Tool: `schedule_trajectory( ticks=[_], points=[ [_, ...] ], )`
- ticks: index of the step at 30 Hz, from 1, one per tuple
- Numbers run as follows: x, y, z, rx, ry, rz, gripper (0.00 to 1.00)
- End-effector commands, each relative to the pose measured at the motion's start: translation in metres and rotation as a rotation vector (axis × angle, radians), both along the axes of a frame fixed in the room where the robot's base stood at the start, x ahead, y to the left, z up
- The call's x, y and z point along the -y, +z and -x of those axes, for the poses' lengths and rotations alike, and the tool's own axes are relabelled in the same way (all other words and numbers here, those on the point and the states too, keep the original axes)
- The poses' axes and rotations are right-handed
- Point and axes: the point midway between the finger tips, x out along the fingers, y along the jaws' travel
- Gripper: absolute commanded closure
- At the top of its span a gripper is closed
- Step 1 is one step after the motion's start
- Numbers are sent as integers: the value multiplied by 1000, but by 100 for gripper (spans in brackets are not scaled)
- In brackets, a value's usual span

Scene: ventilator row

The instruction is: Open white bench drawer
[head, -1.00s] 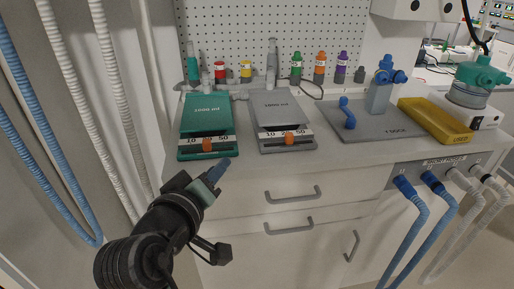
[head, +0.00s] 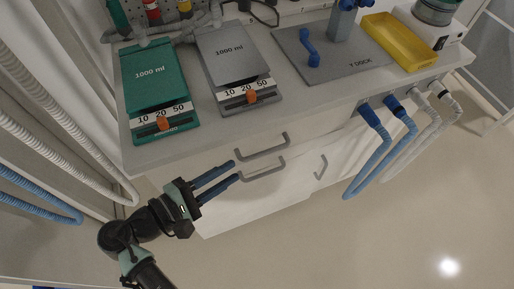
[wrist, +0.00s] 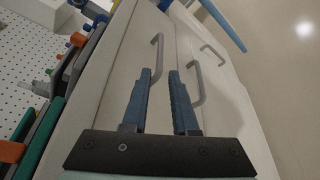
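The white bench has an upper drawer with a grey bar handle (head: 263,147) and a lower drawer with a similar handle (head: 263,170). Both drawer fronts look shut. My gripper (head: 238,165) is open and empty, its two blue fingers pointing right at the left ends of these handles. In the wrist view my gripper (wrist: 160,74) has one handle (wrist: 158,58) showing in the gap between its fingertips. A second handle (wrist: 196,85) is just right of the right finger. I cannot tell whether a finger touches a handle.
A cupboard door handle (head: 321,167) is to the right. On the benchtop stand a green test lung (head: 150,75), a grey one (head: 229,55), a grey dock plate (head: 350,65) and a yellow tray (head: 398,42). Blue hoses (head: 375,150) hang at right. The floor ahead is clear.

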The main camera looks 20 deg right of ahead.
Motion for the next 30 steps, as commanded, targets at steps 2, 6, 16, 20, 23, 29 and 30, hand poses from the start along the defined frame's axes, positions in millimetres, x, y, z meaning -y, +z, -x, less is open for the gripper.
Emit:
schedule_trajectory(
  ticks=[2, 6, 16, 20, 23, 29, 30],
  points=[
    [18, -5, -5, -1, -5, 0, 73],
    [45, -11, -16, 0, -4, -1, 73],
    [83, -19, -32, 1, -1, -1, 73],
    [86, -20, -33, 1, 0, -2, 73],
    [86, -20, -34, 1, 1, -3, 73],
    [86, -20, -33, 1, 1, -3, 87],
    [86, -20, -33, 1, 1, -3, 94]
  ],
)
